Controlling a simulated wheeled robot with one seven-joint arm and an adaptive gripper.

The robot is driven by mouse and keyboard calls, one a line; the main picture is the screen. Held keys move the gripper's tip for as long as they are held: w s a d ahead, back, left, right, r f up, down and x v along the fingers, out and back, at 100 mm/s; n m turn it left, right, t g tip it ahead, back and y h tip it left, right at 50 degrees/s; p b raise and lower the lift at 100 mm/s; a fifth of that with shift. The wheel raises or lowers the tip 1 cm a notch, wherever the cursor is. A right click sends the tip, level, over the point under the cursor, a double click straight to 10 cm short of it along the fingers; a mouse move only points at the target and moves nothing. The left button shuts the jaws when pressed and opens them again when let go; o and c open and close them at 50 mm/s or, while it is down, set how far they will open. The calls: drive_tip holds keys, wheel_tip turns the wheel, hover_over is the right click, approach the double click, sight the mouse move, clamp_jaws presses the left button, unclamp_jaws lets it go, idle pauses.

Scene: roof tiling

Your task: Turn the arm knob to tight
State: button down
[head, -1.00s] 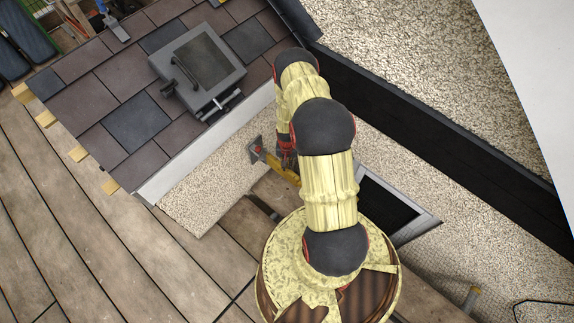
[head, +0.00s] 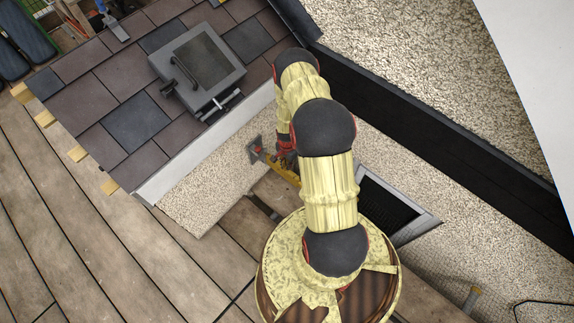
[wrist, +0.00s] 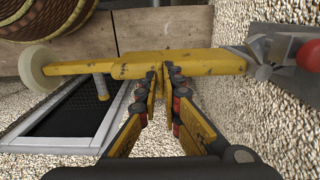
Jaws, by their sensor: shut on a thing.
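A yellow arm (wrist: 190,64) with worn paint runs across the wrist view. Its left end carries a pale roller (wrist: 36,68), and a short yellow-tipped peg (wrist: 101,88) hangs below it. At its right end is a grey metal bracket (wrist: 275,45) with a red ball knob (wrist: 309,56), cut by the picture edge. My gripper (wrist: 160,82) is shut on the middle of the yellow arm, left of the red knob and apart from it. The exact contact is hidden by the fingers. In the head view the yellow arm (head: 283,170) and bracket (head: 255,149) show partly behind my arm.
A dark mesh grate (head: 385,208) in a metal frame lies beside my base. The tiled roof (head: 100,95) bears a grey hatch (head: 203,60) at upper left. Wooden decking (head: 110,250) fills the lower left. A dark beam (head: 440,150) crosses the pebbled surface at right.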

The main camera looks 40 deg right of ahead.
idle(0.4)
drive_tip(key=c, duration=2)
unclamp_jaws()
drive_tip(key=shift+r, duration=0.1)
wheel_tip(320, 180, up, 12)
drive_tip(key=shift+f, duration=0.1)
